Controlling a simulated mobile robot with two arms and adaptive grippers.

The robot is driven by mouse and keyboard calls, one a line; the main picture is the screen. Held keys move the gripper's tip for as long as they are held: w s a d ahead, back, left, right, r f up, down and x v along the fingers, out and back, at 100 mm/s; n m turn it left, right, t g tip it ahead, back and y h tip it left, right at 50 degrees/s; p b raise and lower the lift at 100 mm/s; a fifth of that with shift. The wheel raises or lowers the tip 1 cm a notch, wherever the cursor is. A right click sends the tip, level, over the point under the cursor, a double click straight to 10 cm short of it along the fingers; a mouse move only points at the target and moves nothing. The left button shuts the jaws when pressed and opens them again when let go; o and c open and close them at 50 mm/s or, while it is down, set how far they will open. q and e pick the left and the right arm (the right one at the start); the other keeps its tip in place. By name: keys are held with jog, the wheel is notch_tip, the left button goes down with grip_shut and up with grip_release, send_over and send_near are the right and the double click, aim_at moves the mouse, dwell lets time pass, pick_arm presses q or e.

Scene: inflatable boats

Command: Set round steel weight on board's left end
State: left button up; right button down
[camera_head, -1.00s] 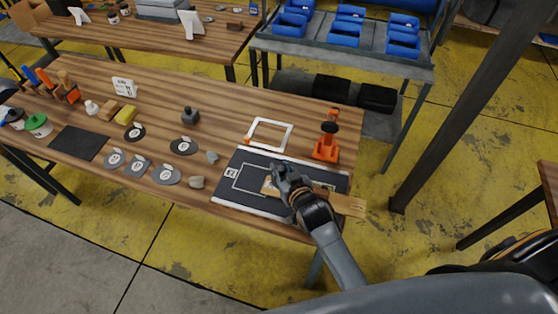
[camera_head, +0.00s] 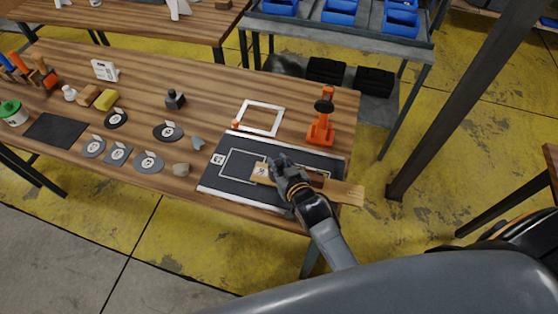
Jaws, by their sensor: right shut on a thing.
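The wooden board (camera_head: 342,190) lies on the dark mat (camera_head: 222,178), its right end sticking out past the mat over the table's front right side. Its left end, with a dark mark, shows just left of my right gripper (camera_head: 277,164). That gripper is shut above the board near this left end. It holds a small grey thing, mostly hidden by the fingers, which seems to be the round steel weight; I cannot tell if it touches the board. My left gripper is out of view.
An orange stand (camera_head: 321,128) and a white square frame (camera_head: 262,118) are behind the mat. A dark post (camera_head: 455,100) rises right of the table.

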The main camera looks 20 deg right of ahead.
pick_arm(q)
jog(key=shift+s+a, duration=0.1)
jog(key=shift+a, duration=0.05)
pick_arm(e)
jog(key=shift+r, duration=0.25)
jog(key=shift+f, duration=0.15)
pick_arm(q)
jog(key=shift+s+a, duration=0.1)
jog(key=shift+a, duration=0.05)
pick_arm(e)
jog(key=c, duration=1.1)
grip_release()
jog(key=shift+s+f, duration=0.15)
jog(key=shift+r, duration=0.2)
jog(key=shift+s, duration=0.45)
pick_arm(q)
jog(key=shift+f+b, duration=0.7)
jog(key=shift+b, duration=0.05)
pick_arm(e)
jog(key=v, duration=1.1)
jog(key=shift+r, duration=0.1)
